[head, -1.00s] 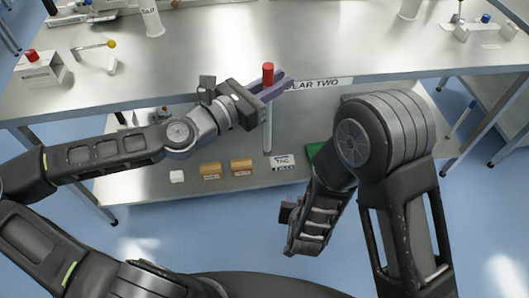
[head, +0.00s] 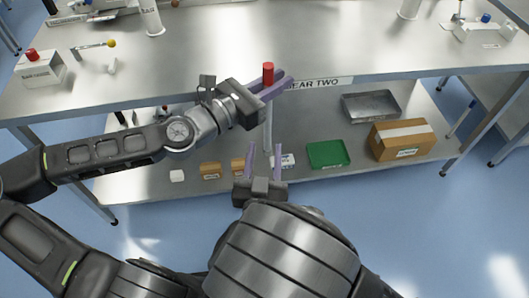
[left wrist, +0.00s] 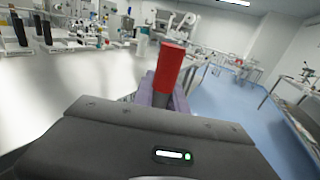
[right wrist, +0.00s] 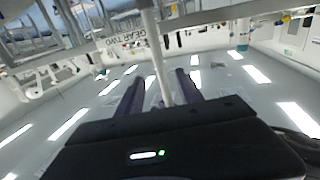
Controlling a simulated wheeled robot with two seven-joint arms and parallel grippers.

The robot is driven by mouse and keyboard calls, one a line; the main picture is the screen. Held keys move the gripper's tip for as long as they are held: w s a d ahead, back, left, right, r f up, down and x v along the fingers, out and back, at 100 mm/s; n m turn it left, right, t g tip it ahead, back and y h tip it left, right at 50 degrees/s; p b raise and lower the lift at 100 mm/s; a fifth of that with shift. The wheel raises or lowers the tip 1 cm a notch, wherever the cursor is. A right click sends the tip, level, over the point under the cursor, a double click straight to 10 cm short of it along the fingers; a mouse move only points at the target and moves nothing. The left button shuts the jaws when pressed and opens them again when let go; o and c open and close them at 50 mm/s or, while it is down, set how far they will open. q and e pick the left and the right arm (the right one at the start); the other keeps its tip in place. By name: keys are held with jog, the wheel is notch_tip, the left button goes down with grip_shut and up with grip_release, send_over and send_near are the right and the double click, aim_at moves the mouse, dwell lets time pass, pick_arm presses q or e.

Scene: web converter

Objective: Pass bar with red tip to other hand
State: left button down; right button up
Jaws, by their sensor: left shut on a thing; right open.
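The bar with the red tip (head: 268,73) hangs upright in my left gripper (head: 272,88), in front of the table edge. The red tip sticks up above the fingers, and the thin grey shaft (head: 267,135) hangs below them. In the left wrist view the red tip (left wrist: 169,65) stands between the purple fingers. My right gripper (head: 264,162) is open below, its fingers pointing up and apart on either side of the lower shaft in the picture. In the right wrist view the shaft (right wrist: 158,55) runs down between the open fingers; I cannot tell whether it touches them.
The steel table (head: 250,40) has a labelled front edge just behind the bar. Its lower shelf holds a green tray (head: 328,155), a cardboard box (head: 402,140), a metal tray (head: 370,106) and small boxes (head: 210,170). A white box with a red knob (head: 38,69) stands at the table's left.

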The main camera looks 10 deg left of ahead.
aim_at(269, 115)
jog(key=w, duration=0.8)
jog(key=w+a, duration=0.1)
jog(key=w, duration=0.3)
jog(key=shift+c, duration=0.2)
grip_shut()
dwell(0.4)
pick_arm(q)
jog(key=c, duration=1.3)
grip_release()
jog(key=shift+o, duration=0.2)
notch_tip(269, 115, up, 10)
